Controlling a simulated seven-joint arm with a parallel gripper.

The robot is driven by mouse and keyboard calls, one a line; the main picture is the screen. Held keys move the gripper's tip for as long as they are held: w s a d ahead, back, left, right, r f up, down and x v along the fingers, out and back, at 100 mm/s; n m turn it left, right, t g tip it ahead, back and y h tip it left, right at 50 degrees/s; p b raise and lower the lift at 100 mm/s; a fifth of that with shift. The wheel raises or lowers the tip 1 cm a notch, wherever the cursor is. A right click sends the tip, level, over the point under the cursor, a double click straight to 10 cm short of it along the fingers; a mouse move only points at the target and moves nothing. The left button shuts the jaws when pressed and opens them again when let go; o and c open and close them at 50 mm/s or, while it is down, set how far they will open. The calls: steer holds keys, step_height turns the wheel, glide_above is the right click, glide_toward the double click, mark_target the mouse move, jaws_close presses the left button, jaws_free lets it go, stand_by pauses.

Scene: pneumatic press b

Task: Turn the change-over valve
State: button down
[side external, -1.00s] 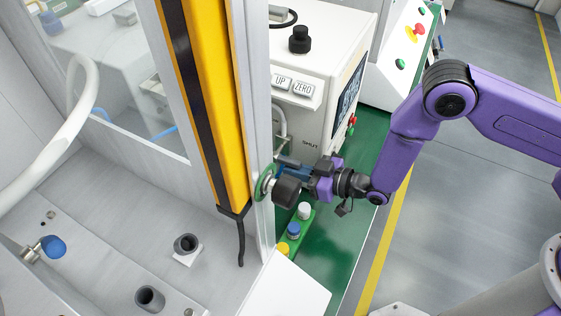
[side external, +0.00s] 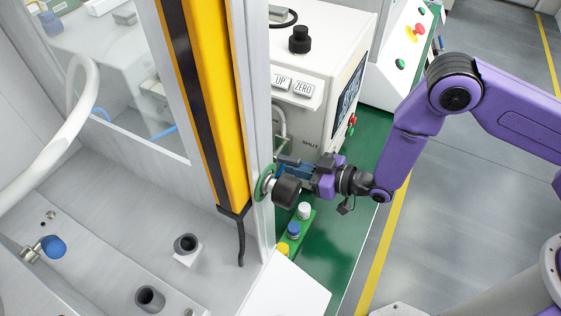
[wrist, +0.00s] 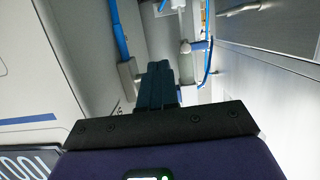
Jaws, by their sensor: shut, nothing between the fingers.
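I cannot tell for certain which fitting is the change-over valve. A round black knob (side external: 287,192) on a green ring (side external: 264,183) sits on the grey post, just below and left of my gripper. My gripper (side external: 283,165) is shut and empty, its fingers pointing left beside the post and above the knob. In the wrist view my shut fingers (wrist: 156,88) point away from the camera. Beyond them are a metal pipe fitting with a blue part (wrist: 193,46) and a grey block (wrist: 128,80). Contact with any of these is not clear.
The yellow-and-black bar (side external: 205,100) and grey post stand left of my gripper. The white machine (side external: 315,85) with UP and ZERO buttons is behind it. A green strip with coloured buttons (side external: 294,229) lies below. A blue knob (side external: 53,246) is far left. Open floor is right.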

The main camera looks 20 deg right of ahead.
mark_target(300, 160)
steer(key=shift+r, duration=1.15)
stand_by(0.3)
steer(key=shift+w+a+r, duration=0.1)
steer(key=shift+a+r, duration=0.05)
steer(key=shift+r, duration=0.35)
